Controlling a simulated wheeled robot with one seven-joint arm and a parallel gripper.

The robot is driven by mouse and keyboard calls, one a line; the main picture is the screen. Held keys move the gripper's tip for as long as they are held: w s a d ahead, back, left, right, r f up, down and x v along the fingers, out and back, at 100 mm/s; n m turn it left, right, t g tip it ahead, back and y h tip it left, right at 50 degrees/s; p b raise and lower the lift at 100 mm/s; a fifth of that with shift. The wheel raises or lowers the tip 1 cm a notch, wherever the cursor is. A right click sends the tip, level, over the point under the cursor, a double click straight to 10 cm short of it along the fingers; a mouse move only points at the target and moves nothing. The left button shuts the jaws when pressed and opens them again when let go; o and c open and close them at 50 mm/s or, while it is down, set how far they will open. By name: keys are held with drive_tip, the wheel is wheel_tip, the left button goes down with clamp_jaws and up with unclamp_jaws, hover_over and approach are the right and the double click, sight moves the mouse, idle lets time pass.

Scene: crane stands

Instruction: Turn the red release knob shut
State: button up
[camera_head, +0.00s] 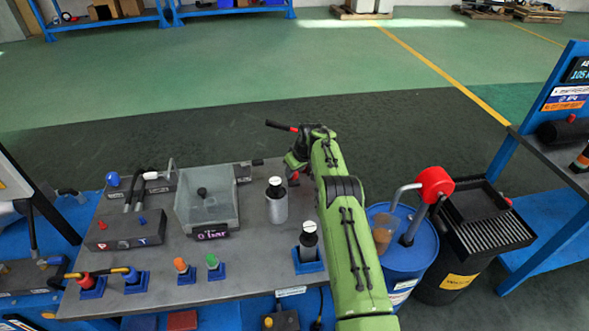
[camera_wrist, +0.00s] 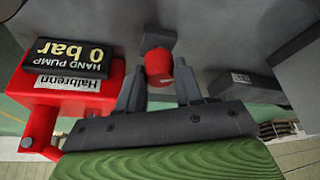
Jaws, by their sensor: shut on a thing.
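The red release knob (camera_wrist: 158,66) shows in the wrist view, a short red cylinder on a dark stem from a grey part. My gripper (camera_wrist: 160,85) has one dark finger on each side of it and is shut on it. The fingers hide part of its sides. A red hand pump body (camera_wrist: 65,100) with a dark "HAND PUMP 0 bar" display (camera_wrist: 70,53) lies to the left. In the head view my gripper (camera_head: 296,168) is at the bench's far right edge, mostly hidden by my green arm. A small red patch shows there; I cannot tell what it is.
The grey bench (camera_head: 150,258) carries a clear tank (camera_head: 207,200), two capped cylinders (camera_head: 277,203) (camera_head: 308,241) and several coloured fittings. A blue drum (camera_head: 400,255) stands right of my arm.

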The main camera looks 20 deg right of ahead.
drive_tip(key=o, duration=1)
drive_tip(key=shift+o, duration=0.2)
drive_tip(key=shift+r, duration=0.1)
